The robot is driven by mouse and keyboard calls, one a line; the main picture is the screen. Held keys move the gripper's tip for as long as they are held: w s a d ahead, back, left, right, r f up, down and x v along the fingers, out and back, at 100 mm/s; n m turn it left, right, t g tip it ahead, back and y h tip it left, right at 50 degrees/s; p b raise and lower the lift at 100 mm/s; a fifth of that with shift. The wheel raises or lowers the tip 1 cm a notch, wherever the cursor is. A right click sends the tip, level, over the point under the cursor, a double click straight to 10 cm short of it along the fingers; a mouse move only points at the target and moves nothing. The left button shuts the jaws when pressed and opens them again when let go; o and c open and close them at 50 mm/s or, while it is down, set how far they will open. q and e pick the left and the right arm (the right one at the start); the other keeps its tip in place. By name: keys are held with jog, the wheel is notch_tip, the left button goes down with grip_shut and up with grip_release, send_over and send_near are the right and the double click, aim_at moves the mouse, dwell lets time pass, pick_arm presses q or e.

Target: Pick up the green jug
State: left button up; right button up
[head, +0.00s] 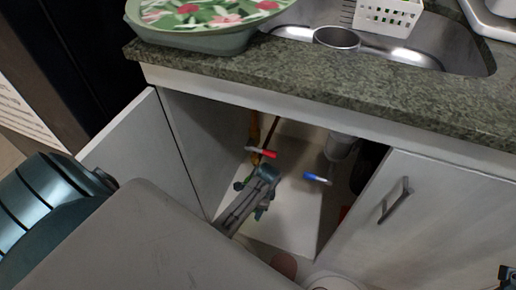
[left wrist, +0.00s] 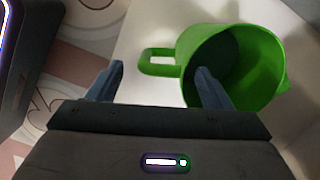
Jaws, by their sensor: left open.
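The green jug (left wrist: 270,52) is in the upper right of the left wrist view, its open mouth facing the camera. Its handle (left wrist: 146,68) points left. My left gripper (left wrist: 160,78) is open. In that view the handle lies between and beyond the fingertips, and the right finger overlaps the jug's mouth. I cannot tell whether any finger touches it. In the head view my left arm reaches down into the open cabinet under the sink, and I cannot make out the jug clearly there. A small dark part at the lower right edge may be my right gripper (head: 507,276).
The cabinet's white floor (head: 295,205) is below the counter (head: 330,80). A red-handled valve (head: 262,153), a blue-handled valve (head: 317,179) and a drain pipe (head: 340,147) hang inside.

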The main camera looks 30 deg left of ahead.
pick_arm(q)
notch_tip(320, 180, down, 5)
jog(key=shift+s+r+b, duration=0.1)
jog(key=shift+s+b, duration=0.05)
jog(key=shift+b, duration=1.1)
jog(key=c, duration=1.4)
